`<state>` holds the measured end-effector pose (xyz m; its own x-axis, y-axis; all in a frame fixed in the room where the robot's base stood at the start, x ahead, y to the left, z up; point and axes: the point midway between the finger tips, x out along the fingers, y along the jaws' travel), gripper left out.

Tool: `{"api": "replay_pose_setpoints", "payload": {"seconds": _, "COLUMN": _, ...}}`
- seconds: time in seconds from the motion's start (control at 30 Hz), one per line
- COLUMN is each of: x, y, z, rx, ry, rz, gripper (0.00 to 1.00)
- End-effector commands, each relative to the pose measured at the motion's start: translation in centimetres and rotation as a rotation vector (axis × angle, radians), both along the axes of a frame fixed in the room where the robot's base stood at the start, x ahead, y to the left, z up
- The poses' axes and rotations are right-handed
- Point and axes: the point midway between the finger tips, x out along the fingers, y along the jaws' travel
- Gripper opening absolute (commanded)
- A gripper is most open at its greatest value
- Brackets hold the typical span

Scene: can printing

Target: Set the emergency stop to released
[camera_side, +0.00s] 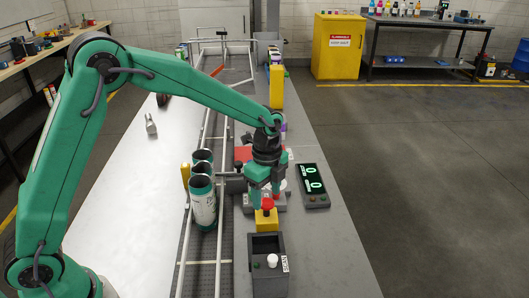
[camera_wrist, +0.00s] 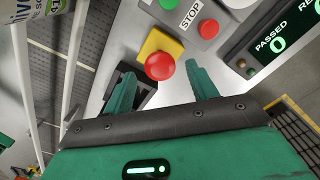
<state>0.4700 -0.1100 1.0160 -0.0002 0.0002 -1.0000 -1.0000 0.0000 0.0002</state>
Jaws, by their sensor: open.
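The emergency stop is a red mushroom button (camera_side: 267,203) on a yellow box (camera_side: 267,222), standing on the grey bench right of the conveyor. In the wrist view the red button (camera_wrist: 160,67) and part of its yellow box (camera_wrist: 150,43) lie near the picture's middle, ahead of my jaws. My gripper (camera_side: 267,198) points down at the button, with its fingers apart. In the wrist view my gripper (camera_wrist: 160,76) has one finger on each side of the button, and nothing is held. I cannot tell whether a finger touches it, or whether the button is pressed in.
A dark box (camera_side: 268,272) with a white knob stands in front of the yellow box. A lit counter display (camera_side: 313,184) is to the right. A panel with a STOP label (camera_wrist: 190,15) and a red button (camera_wrist: 208,28) is close by. Printed cans (camera_side: 203,202) stand left on the conveyor.

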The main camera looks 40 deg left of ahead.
Motion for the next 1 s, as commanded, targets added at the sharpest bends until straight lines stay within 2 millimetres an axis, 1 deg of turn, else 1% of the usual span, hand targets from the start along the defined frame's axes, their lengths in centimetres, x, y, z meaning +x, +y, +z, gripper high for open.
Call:
{"api": "replay_pose_setpoints", "payload": {"seconds": 0.4, "x": 0.1, "y": 0.0, "z": 5.2, "rx": -0.001, "ry": -0.004, "rz": 0.000, "gripper": 0.58}}
{"api": "replay_pose_setpoints", "payload": {"seconds": 0.5, "x": 0.1, "y": 0.0, "z": 6.1, "rx": -0.001, "ry": -0.003, "rz": 0.000, "gripper": 0.58}}
{"api": "replay_pose_setpoints", "payload": {"seconds": 0.7, "x": 0.0, "y": 0.0, "z": 7.0, "rx": 0.000, "ry": -0.002, "rz": 0.000, "gripper": 0.58}}
{"api": "replay_pose_setpoints", "payload": {"seconds": 1.0, "x": 0.0, "y": 0.0, "z": 7.0, "rx": 0.000, "ry": -0.002, "rz": 0.001, "gripper": 0.58}}
